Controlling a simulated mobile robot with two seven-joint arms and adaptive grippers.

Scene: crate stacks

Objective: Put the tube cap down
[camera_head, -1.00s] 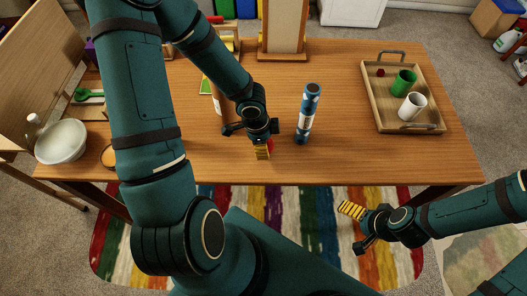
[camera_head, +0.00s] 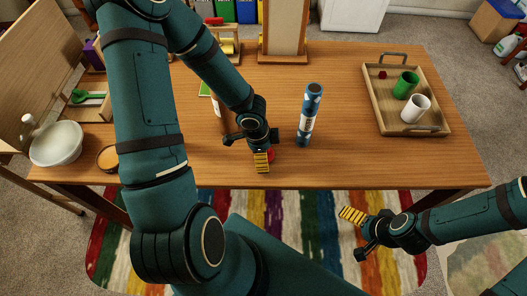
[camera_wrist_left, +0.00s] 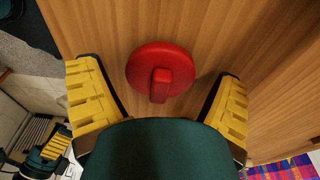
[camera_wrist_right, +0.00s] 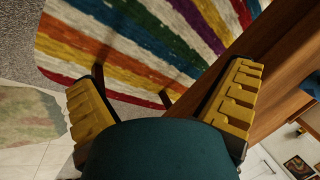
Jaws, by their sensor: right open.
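A round red tube cap (camera_wrist_left: 178,66) with a raised red grip lies on the wooden table near its front edge. In the head view the cap (camera_head: 271,155) is mostly hidden behind my left gripper (camera_head: 260,163). In the left wrist view my yellow-padded fingers are spread wide, with the cap between and apart from both. The blue patterned tube (camera_head: 311,98) stands upright on the table, right of my left gripper. My right gripper (camera_head: 355,232) is open and empty in front of the table, over the striped rug.
A wooden tray (camera_head: 373,98) with a green cup (camera_head: 406,86) and a white cup (camera_head: 416,108) is at the right. A white bowl (camera_head: 56,145) and a small brown bowl (camera_head: 107,158) are at the left. The table between tube and tray is clear.

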